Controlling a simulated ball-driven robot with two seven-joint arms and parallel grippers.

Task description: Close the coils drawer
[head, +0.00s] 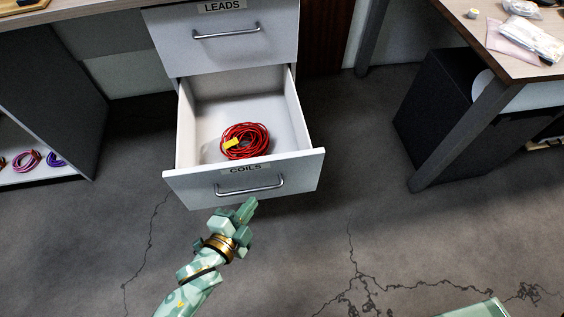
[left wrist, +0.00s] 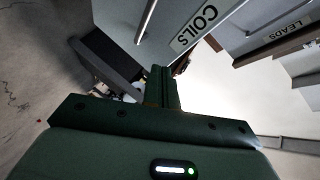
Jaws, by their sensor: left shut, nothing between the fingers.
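The coils drawer (head: 180,184) is pulled out below the closed leads drawer (head: 270,45). A coiled red cable (head: 246,141) with a yellow tag lies inside it. The drawer has a silver bar handle (head: 250,189) under its label. My left gripper (head: 249,207) is shut and empty, just in front of the drawer front, near the handle. In the left wrist view the shut fingers (left wrist: 161,75) point toward the coils drawer front (left wrist: 160,45); I cannot tell whether they touch it. My right gripper is not in view.
A desk (head: 530,72) with a dark cabinet (head: 437,105) under it stands on the right. A shelf with coiled cables (head: 28,160) is on the left. The cracked grey floor (head: 350,220) in front of the drawer is clear.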

